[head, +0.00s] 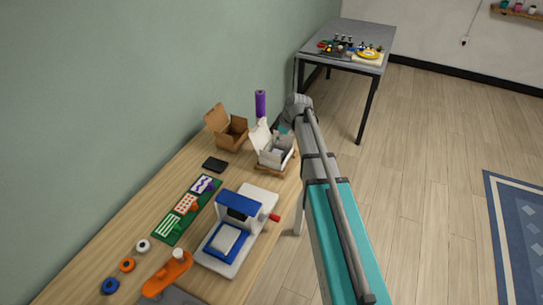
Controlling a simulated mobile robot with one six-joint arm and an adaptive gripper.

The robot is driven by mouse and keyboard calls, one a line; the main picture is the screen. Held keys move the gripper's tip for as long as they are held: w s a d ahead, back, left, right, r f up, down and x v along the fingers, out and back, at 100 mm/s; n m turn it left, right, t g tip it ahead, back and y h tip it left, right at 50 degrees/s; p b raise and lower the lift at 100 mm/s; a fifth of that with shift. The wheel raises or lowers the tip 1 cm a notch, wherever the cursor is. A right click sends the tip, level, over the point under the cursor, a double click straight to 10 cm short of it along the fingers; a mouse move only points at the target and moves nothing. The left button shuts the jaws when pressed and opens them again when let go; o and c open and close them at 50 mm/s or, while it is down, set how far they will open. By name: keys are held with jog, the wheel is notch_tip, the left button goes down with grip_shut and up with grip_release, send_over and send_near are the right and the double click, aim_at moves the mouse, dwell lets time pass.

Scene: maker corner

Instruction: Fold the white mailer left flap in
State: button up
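The white mailer (269,157) stands open on a small brown wooden board (272,171) at the far right part of the wooden bench. A white panel stands up at its left side, and something grey shows inside. My arm reaches over the bench's right edge, and its end, my gripper (285,129), is by the mailer's far side. The fingers are too small and partly hidden, so I cannot tell whether they are open or touch a flap.
An open brown cardboard box (233,137) stands left of the mailer, and a purple roll (260,103) behind it. A black flat item (215,165), a green mat (188,208) and a blue-and-white press (236,230) lie nearer. A grey table (346,33) stands beyond.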

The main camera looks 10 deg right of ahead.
aim_at(268, 156)
jog(key=shift+f, duration=0.25)
jog(key=b+x, duration=1.2)
jog(key=x, duration=0.1)
jog(key=shift+w+f+b, duration=0.1)
jog(key=shift+w+b, duration=0.05)
jog(key=shift+b, duration=0.15)
dwell(0.5)
